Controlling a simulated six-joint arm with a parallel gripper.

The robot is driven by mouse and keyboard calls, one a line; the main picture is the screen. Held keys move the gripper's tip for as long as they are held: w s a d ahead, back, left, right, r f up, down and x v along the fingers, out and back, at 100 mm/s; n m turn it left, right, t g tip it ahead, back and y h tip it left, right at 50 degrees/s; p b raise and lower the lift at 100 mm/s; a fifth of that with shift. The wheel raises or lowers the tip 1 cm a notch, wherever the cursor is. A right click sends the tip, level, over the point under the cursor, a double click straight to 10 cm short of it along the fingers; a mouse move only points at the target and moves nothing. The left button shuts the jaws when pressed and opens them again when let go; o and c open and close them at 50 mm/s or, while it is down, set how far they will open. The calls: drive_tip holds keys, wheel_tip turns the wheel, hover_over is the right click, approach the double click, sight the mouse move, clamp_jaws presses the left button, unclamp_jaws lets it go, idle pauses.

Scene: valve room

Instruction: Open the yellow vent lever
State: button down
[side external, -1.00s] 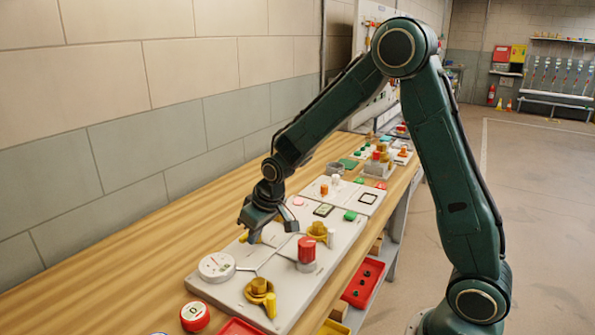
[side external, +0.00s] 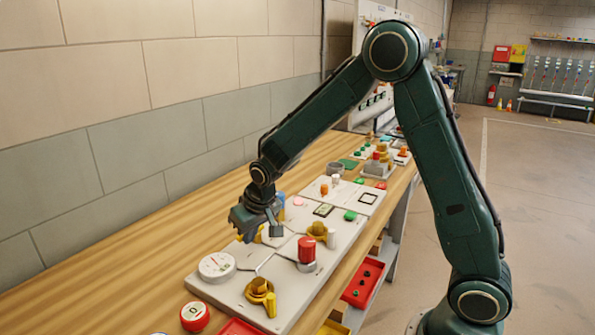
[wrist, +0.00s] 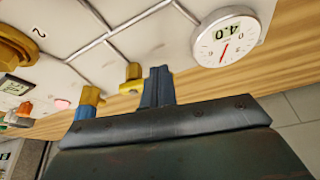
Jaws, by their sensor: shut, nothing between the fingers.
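My gripper (side external: 260,226) is low over the far side of the pale panel (side external: 238,290). In the wrist view its closed, dark blue-grey fingers (wrist: 158,72) have nothing between them. A small yellow lever (wrist: 132,73) stands just left of the fingers there; I cannot tell whether they touch it. In the side view, yellow shows under my gripper (side external: 240,238), mostly hidden by it. Another yellow part (wrist: 90,96) with blue below it is further left in the wrist view.
A round white gauge (wrist: 226,37) reading 4.0 is right of the fingers. A red knob (side external: 307,248) and yellow-brown valves (side external: 259,287) stand on the near side of the panel. Bare wooden bench (side external: 130,275) lies between panel and wall.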

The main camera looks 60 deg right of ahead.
sight(236, 245)
drive_tip(key=m, duration=0.1)
drive_tip(key=w+m+h, duration=0.1)
drive_tip(key=w+m, duration=0.1)
drive_tip(key=m, duration=0.1)
drive_tip(key=shift+w+a+g, duration=0.1)
drive_tip(key=shift+a+g, duration=0.2)
drive_tip(key=w+m, duration=0.1)
drive_tip(key=m, duration=0.1)
drive_tip(key=m+g+h, duration=0.1)
drive_tip(key=m, duration=0.1)
drive_tip(key=shift+w+d+h, duration=0.15)
drive_tip(key=shift+w+h, duration=0.15)
drive_tip(key=shift+w, duration=0.1)
drive_tip(key=w+m, duration=0.1)
drive_tip(key=m, duration=0.1)
drive_tip(key=d+m+g, duration=0.1)
drive_tip(key=m, duration=0.1)
drive_tip(key=shift+w+h, duration=0.3)
drive_tip(key=shift+w, duration=0.1)
drive_tip(key=shift+w+d+m+g, duration=0.35)
drive_tip(key=shift+m+g, duration=0.1)
drive_tip(key=shift+m, duration=0.55)
drive_tip(key=shift+w+d+m+g, duration=0.2)
drive_tip(key=shift+d+m+g, duration=0.2)
drive_tip(key=shift+m, duration=0.6)
drive_tip(key=shift+a, duration=0.15)
